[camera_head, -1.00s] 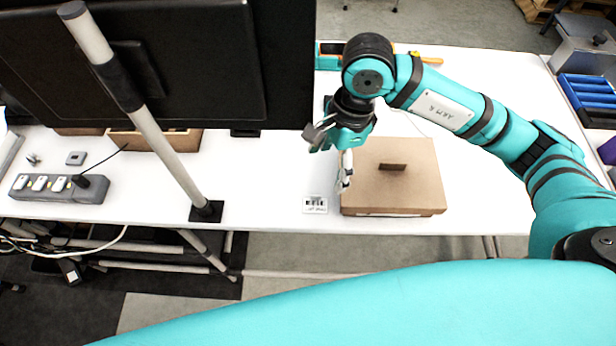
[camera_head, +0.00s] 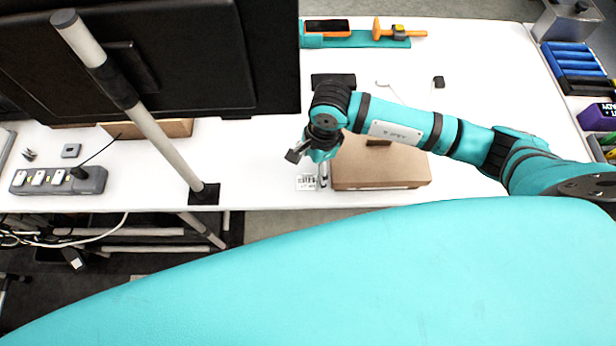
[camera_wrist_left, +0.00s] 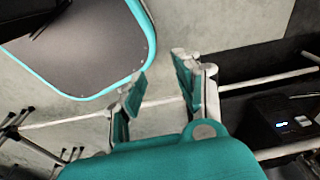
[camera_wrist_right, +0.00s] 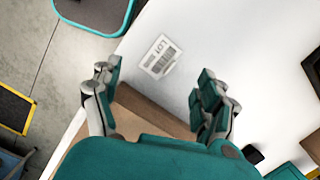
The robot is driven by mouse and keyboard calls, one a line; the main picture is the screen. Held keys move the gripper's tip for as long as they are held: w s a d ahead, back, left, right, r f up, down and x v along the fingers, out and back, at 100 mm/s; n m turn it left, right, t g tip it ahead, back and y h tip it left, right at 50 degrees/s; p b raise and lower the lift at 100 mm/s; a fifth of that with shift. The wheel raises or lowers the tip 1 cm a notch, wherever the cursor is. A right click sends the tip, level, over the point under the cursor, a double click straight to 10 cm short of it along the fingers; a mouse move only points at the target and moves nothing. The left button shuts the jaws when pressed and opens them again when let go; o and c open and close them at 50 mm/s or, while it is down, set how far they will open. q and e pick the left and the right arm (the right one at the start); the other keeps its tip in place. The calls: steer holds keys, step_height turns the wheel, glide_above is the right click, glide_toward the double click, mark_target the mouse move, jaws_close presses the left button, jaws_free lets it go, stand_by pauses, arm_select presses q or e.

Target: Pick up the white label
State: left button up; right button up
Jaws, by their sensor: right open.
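The white label (camera_head: 306,183) lies flat on the white table near its front edge, just left of the cardboard box. It carries black print and a barcode, clear in the right wrist view (camera_wrist_right: 160,56). My right gripper (camera_head: 309,168) is open and empty, low over the table by the label. In the right wrist view its fingers (camera_wrist_right: 158,78) stand apart, with the label beyond and between them. My left gripper (camera_wrist_left: 154,80) is open and empty in the left wrist view, above the floor. It does not show in the head view.
The closed brown carton (camera_head: 380,170) stands right beside the label and under my right arm. A monitor (camera_head: 150,60) on a pole stands at the left, with a power strip (camera_head: 58,181) on the table. The table's front edge is close to the label.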

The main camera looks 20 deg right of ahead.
mark_target(308, 185)
steer(key=f, duration=0.1)
steer(key=f+p, duration=0.1)
steer(key=f, duration=0.1)
steer(key=f+p, duration=0.1)
steer(key=shift+s+a+f, duration=0.15)
steer(key=shift+s+a, duration=0.1)
steer(key=shift+a, duration=0.1)
steer(key=shift+f, duration=0.35)
arm_select(q)
steer(key=s+r, duration=0.2)
steer(key=shift+a+r, duration=0.1)
steer(key=shift+r, duration=0.2)
arm_select(e)
steer(key=shift+c, duration=0.2)
arm_select(q)
steer(key=shift+w, duration=0.3)
arm_select(e)
jaws_close()
